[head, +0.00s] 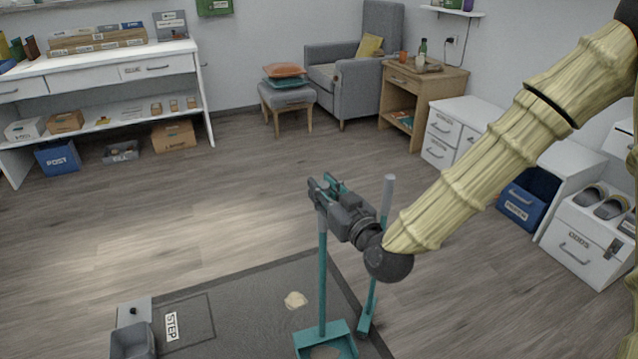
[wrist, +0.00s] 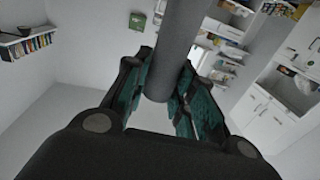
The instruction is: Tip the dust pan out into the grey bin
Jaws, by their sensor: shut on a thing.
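The teal dust pan (head: 326,333) stands upright on its long handle at the bottom of the head view, over the dark mat. My gripper (head: 322,190) is shut around the grey upper part of its handle. In the wrist view the grey handle (wrist: 174,45) runs between the teal-padded fingers of my gripper (wrist: 162,90). A grey bin-like container (head: 133,340) is at the bottom left, partly cut off by the frame edge. The pan's inside is only partly in view, and I cannot tell what it holds.
A pale beige patch (head: 295,300) lies on the dark mat (head: 245,310), near a STEP label (head: 171,326). Open wooden floor (head: 170,220) lies beyond. White drawers (head: 440,140) stand at right.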

